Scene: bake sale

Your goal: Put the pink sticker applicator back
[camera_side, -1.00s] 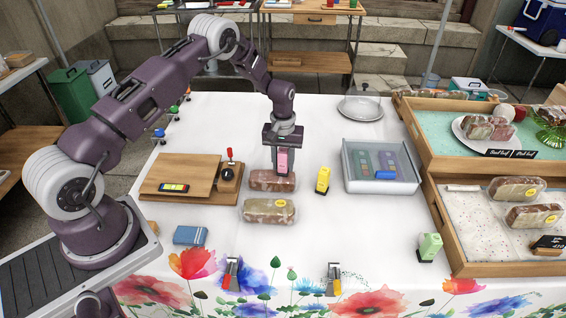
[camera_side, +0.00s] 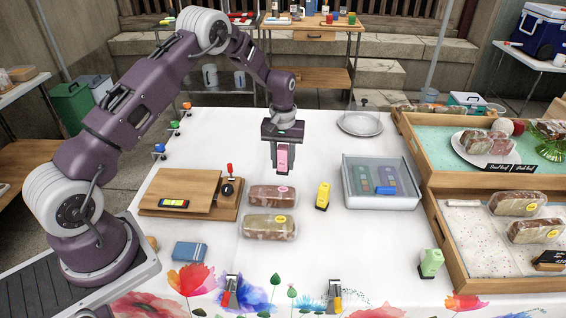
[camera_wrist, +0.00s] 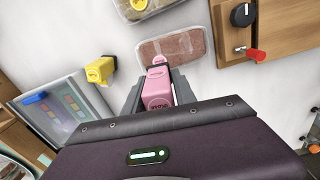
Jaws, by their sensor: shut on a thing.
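My gripper (camera_side: 282,150) is shut on the pink sticker applicator (camera_side: 282,160) and holds it upright in the air, above and just behind the rear wrapped loaf (camera_side: 268,197). A small pink sticker shows on top of that loaf. In the wrist view the pink applicator (camera_wrist: 157,88) sits between the fingers, with the rear loaf (camera_wrist: 180,46) beyond it. The front loaf (camera_side: 268,228) bears a yellow sticker. The yellow applicator (camera_side: 322,195) stands to the right of the loaves, and the green applicator (camera_side: 431,263) stands by the right-hand trays.
A wooden board (camera_side: 180,190) with a red-handled tool (camera_side: 229,170) lies left. Wooden trays (camera_side: 440,245) with loaves line the right edge.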

